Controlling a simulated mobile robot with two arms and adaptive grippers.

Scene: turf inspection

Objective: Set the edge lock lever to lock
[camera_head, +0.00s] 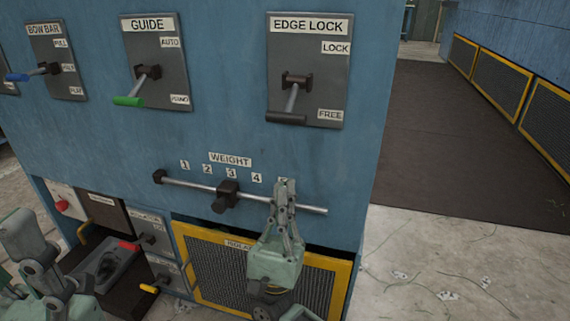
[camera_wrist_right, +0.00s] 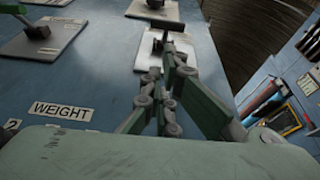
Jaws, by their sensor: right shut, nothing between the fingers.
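The edge lock panel (camera_head: 330,75) is a grey plate on the blue cabinet, with LOCK marked at upper right and FREE at lower right. Its lever (camera_head: 290,100) has a dark grip and points down, level with FREE. My right gripper (camera_head: 284,184) is shut and empty, in front of the right part of the weight rail, below the edge lock lever and apart from it. In the right wrist view the gripper (camera_wrist_right: 172,60) partly covers the edge lock panel (camera_wrist_right: 150,60). My left arm shows at lower left; its fingertips cannot be made out.
A yellow-framed grille (camera_head: 205,275) is below. Open floor (camera_head: 440,260) lies to the right.

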